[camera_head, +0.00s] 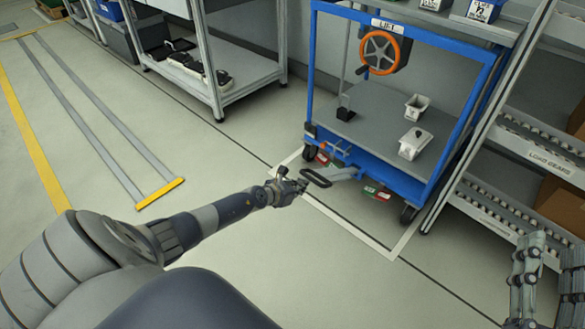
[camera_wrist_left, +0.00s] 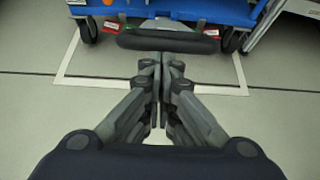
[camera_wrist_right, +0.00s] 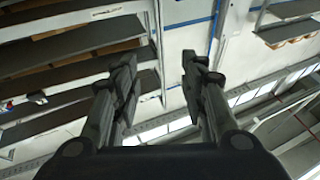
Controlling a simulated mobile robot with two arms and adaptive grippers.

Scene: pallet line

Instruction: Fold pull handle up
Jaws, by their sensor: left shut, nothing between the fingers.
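The pull handle (camera_wrist_left: 168,41) is a black loop on a grey bar (camera_head: 343,173) at the low front of the blue lift cart (camera_head: 370,163). It sticks out from the cart, low above the floor. My left gripper (camera_head: 300,184) is shut and empty, with its fingertips close to the loop's near end. In the left wrist view its shut fingertips (camera_wrist_left: 162,61) show just on the near side of the black grip; I cannot tell whether they touch it. My right gripper (camera_wrist_right: 157,62) is open and empty, away from the cart at the lower right of the head view.
The cart carries an orange handwheel (camera_head: 380,52) and small white containers (camera_head: 414,143). Red and green tags (camera_head: 374,192) show under its front edge. A roller rack (camera_head: 510,150) stands close at the right. The floor left of the cart is clear.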

